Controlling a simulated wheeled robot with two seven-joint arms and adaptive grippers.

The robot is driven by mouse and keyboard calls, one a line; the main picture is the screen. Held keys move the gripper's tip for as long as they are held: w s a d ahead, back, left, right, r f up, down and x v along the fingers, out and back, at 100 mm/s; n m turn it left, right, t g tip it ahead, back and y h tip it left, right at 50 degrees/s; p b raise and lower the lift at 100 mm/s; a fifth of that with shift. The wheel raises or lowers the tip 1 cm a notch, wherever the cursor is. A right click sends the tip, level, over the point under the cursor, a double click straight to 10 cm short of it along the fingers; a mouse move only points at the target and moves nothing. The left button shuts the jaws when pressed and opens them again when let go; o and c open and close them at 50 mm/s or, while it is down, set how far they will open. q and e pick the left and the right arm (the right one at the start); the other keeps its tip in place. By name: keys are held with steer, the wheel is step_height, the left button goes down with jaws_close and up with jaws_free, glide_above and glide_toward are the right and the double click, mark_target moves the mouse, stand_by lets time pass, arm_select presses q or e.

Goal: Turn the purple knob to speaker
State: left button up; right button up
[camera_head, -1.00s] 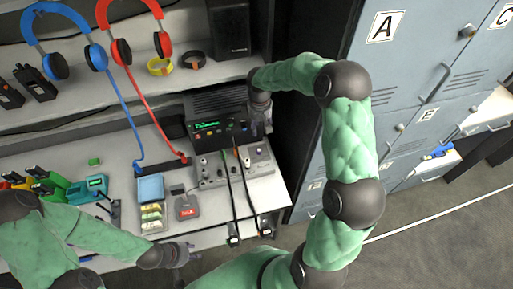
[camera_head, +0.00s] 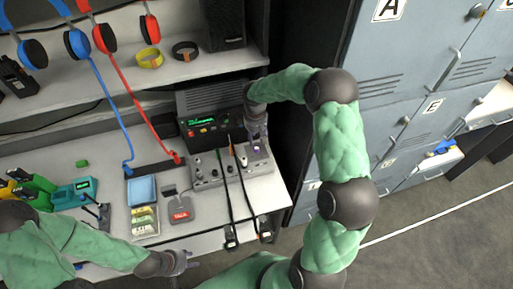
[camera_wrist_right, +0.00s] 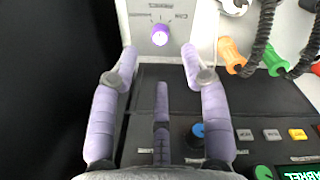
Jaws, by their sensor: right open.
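The purple knob (camera_wrist_right: 160,36) sits on a light grey panel with small marks and lettering around it, at the top of the right wrist view. The lettering is too small to read surely, so I cannot tell its setting. In the head view it is a small purple spot (camera_head: 256,148) at the grey control box's (camera_head: 205,172) right end. My right gripper (camera_wrist_right: 160,60) is open, its two lilac fingers pointing at the knob, one on each side and apart from it. It also shows in the head view (camera_head: 257,136). My left gripper (camera_head: 183,262) hangs near the desk's front edge, its fingers unclear.
A black radio (camera_head: 210,128) with a green display stands behind the control box. Black cables with orange and green plugs (camera_wrist_right: 231,55) run from the box to the desk's front. A red-labelled pad (camera_head: 180,210) lies to the left. Grey lockers (camera_head: 400,120) stand at the right.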

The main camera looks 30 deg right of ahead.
mark_target(257, 148)
step_height(257, 148, down, 7)
steer(key=shift+d+f+b, duration=0.1)
steer(key=shift+b, duration=0.35)
jaws_close()
